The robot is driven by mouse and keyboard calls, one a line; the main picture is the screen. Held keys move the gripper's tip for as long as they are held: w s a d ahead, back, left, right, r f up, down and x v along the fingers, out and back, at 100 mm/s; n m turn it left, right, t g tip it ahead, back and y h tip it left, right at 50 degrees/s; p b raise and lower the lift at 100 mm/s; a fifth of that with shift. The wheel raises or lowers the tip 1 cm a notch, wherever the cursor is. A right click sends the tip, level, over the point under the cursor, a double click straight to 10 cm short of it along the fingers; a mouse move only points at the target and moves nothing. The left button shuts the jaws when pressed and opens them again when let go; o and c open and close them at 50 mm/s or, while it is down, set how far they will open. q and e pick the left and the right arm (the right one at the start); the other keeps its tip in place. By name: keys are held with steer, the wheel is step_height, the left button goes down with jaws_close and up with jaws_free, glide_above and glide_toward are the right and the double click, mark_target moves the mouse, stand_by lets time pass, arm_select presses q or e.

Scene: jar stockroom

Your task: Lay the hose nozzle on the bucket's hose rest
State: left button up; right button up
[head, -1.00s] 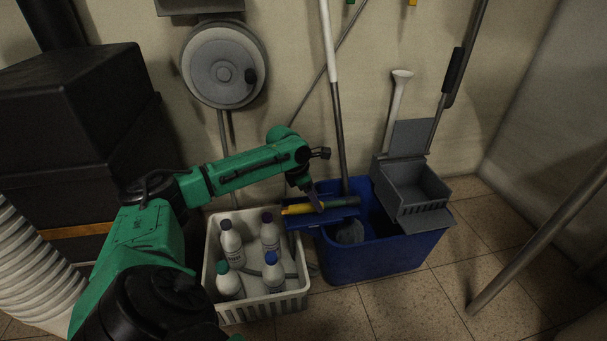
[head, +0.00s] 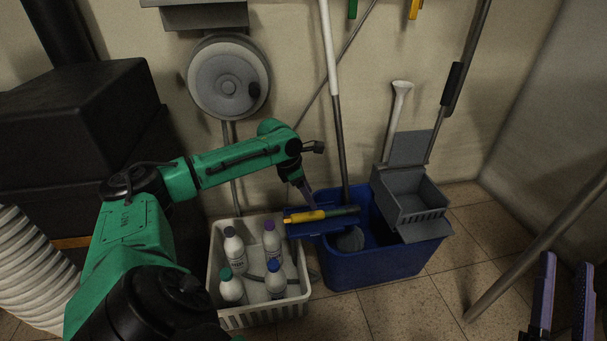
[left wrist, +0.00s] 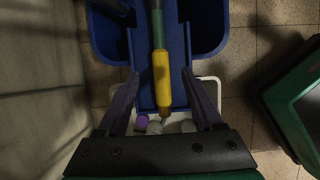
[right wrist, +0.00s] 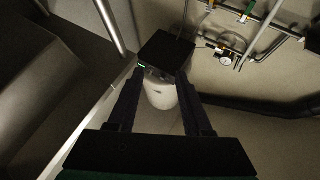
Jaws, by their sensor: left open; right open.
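The hose nozzle has a yellow grip (head: 305,216), a green section and a brass-coloured tip. It lies along the blue hose rest (left wrist: 145,72), a shelf at the left side of the blue bucket (head: 375,266). The yellow grip also shows in the left wrist view (left wrist: 162,80), roughly lengthwise on the rest. My left gripper (head: 312,204) is open at the nozzle; in the left wrist view its fingers stand apart on either side, with gaps. My right gripper (head: 567,262) is open and empty at the lower right, far from the bucket.
A white crate (head: 262,316) with several bottles stands left of the bucket. A grey wringer (head: 412,190) sits on the bucket's right side. A mop pole (head: 336,110) rises behind the rest. A slanted metal pole (head: 535,250) stands near my right gripper.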

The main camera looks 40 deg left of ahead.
arm_select(q)
steer(key=p+v, duration=0.1)
steer(key=v, duration=0.2)
steer(key=shift+s+r+p, duration=0.1)
steer(key=shift+r+p, duration=0.2)
arm_select(e)
steer(key=s+a+f+g+h, duration=0.1)
steer(key=f+g, duration=0.2)
steer(key=f, duration=0.6)
steer(key=s+a+f+m+g, duration=0.1)
steer(key=s+f+g, duration=0.1)
steer(key=f, duration=0.7)
steer(key=shift+s+f+g+h, duration=0.25)
steer(key=shift+f+g+h, duration=0.15)
steer(key=shift+g, duration=0.2)
